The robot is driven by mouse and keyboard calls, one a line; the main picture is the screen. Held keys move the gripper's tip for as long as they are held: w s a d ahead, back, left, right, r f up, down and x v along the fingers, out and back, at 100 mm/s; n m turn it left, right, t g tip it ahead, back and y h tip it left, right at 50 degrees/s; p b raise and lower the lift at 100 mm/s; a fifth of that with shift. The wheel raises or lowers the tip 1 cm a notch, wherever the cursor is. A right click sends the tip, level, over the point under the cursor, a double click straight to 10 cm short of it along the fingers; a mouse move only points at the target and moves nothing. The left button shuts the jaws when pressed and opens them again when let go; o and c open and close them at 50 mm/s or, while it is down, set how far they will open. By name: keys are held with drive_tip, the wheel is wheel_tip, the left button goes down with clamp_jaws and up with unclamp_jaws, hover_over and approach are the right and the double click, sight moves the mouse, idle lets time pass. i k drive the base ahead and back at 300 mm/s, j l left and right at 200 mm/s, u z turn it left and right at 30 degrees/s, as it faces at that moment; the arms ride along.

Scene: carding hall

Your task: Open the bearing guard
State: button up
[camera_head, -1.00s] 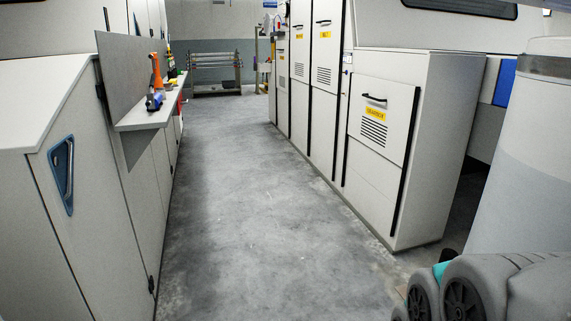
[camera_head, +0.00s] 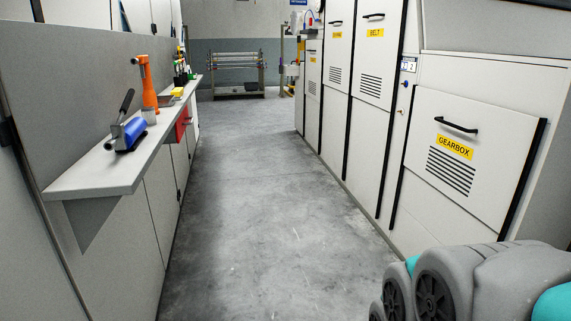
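I cannot pick out a guard marked as the bearing guard. On the right stand white guard doors with black edges and black bar handles. The nearest, lower door (camera_head: 468,160) has a yellow "GEARBOX" label and vent slots, and it is shut. Further along is a tall shut door with a yellow "BELT" label (camera_head: 375,33). Left of it is another tall shut door with a yellow label (camera_head: 335,36) too small to read. A narrower door (camera_head: 312,85) beyond has a label I cannot read. My gripper is not in view; part of my arm fills the bottom right.
On the left, a shelf (camera_head: 100,182) juts into the aisle, holding a blue roller tool (camera_head: 130,134), an orange tool (camera_head: 149,85) and several small items. A red box (camera_head: 182,124) hangs below it. A roller rack (camera_head: 236,73) stands at the far end. The aisle floor (camera_head: 250,200) is clear.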

sight(339, 13)
drive_tip(key=i, duration=0.75)
drive_tip(key=i+l+u, duration=0.1)
drive_tip(key=i, duration=0.6)
drive_tip(key=i+l, duration=0.1)
drive_tip(key=i, duration=0.6)
drive_tip(key=i+u, duration=0.05)
